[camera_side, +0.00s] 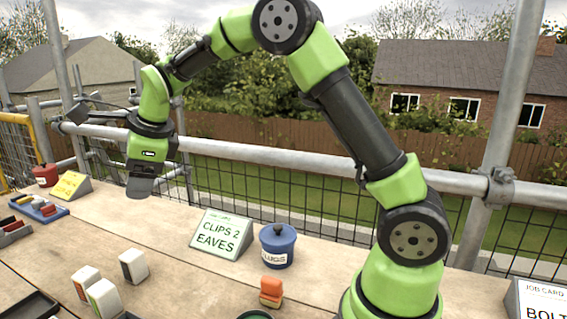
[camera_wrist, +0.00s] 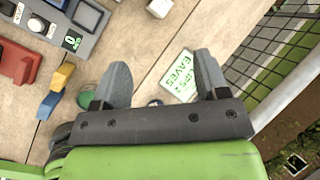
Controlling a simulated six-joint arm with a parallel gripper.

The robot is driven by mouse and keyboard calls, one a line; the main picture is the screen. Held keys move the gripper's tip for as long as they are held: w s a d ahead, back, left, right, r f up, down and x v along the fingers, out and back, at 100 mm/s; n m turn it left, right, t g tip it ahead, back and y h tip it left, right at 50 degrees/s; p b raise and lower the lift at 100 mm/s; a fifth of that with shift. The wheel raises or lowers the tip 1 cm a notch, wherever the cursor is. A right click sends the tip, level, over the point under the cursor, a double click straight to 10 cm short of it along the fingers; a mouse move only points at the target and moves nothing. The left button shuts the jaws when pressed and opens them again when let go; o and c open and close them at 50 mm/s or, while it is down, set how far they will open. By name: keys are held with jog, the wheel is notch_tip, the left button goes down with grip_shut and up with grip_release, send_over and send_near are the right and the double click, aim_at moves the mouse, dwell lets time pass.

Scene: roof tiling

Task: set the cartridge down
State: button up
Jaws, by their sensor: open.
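My gripper (camera_side: 140,188) hangs above the far left part of the bench, pointing down. In the wrist view its two grey fingers (camera_wrist: 162,80) are wide apart with only bench boards and a sign showing between them, so it holds nothing. No object is plainly marked as the cartridge. White blocks with dark or coloured faces stand at the front left (camera_side: 86,283) and nearer the middle (camera_side: 133,266), apart from the gripper. An orange block (camera_side: 271,291) sits in front of the blue pot. I cannot tell which of these, if any, is the cartridge.
A "CLIPS 2 EAVES" sign (camera_side: 221,235) and a lidded blue pot (camera_side: 278,246) stand mid-bench. A blue tray of coloured pieces (camera_side: 38,210), a yellow sign (camera_side: 71,186) and a red pot (camera_side: 45,175) are at left. Scaffold rail runs behind. Bare boards lie left of the clips sign.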

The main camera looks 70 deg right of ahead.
jog(key=s+r+n+t, duration=0.1)
jog(key=s+r+n, duration=0.3)
jog(key=s+n, duration=0.3)
jog(key=s+r+n, duration=0.4)
jog(key=s+r, duration=0.1)
jog(key=s, duration=0.3)
jog(key=s+a+f+n+y, duration=0.1)
jog(key=s+f+n, duration=0.1)
jog(key=s+n, duration=0.8)
jog(key=s, duration=0.2)
jog(key=shift+s+a+f+n+t, duration=0.15)
jog(key=shift+s+f+n+t, duration=0.2)
jog(key=shift+s+n+t, duration=0.05)
